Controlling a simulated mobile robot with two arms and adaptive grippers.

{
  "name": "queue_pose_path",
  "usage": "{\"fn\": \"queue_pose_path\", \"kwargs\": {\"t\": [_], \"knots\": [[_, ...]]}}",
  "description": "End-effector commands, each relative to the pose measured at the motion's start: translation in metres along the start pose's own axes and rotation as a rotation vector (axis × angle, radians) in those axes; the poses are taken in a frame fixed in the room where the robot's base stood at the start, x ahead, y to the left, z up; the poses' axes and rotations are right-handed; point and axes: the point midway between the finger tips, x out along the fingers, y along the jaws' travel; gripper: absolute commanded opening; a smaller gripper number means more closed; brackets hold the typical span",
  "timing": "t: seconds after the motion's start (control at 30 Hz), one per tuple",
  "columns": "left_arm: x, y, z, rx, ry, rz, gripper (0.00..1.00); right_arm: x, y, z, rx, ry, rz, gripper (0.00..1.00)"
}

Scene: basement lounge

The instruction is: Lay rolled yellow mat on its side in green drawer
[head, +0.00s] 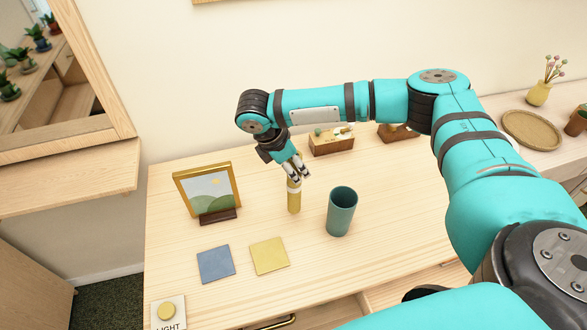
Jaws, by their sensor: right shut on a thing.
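The rolled yellow mat (294,197) is upright near the middle of the wooden tabletop. My right gripper (298,172) reaches down from above and is shut on the top end of the mat. I cannot tell whether the mat's lower end touches the tabletop or is just above it. A wooden drawer (374,301) shows partly at the table's front edge and seems pulled out, partly hidden by my arm. No green shows on it, so I cannot tell which drawer is the green one. My left gripper is not in view.
A teal cup (341,211) stands close to the mat's right. A framed picture (208,193) stands to the left. Blue (216,264) and yellow (270,256) squares lie in front. A light button (167,311) is at the front left corner. Wooden boxes (332,142) stand behind.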

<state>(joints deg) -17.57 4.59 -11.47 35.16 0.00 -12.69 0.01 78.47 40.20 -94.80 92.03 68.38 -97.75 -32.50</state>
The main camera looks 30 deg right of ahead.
Motion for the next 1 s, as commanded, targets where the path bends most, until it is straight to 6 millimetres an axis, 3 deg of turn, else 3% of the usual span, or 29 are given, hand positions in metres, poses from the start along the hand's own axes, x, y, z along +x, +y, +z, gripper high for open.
{"fn": "queue_pose_path", "kwargs": {"t": [0.1,0.2,0.43,0.8,0.83,1.0], "knots": [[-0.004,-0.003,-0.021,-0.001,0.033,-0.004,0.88,0.0,0.011,0.0,0.0,0.0,0.0,0.02],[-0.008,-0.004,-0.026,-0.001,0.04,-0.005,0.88,0.006,0.012,-0.002,-0.002,-0.002,-0.002,0.02],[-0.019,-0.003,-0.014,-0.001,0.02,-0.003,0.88,0.031,0.012,-0.013,-0.002,-0.001,-0.002,0.02],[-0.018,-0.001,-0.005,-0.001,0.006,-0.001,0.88,0.036,0.012,-0.015,-0.001,0.0,0.0,0.02],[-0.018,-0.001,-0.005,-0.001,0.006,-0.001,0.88,0.037,0.012,-0.015,-0.001,0.0,0.0,0.37],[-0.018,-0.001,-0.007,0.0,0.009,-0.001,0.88,0.036,0.012,-0.015,-0.001,0.0,0.0,0.59]]}}
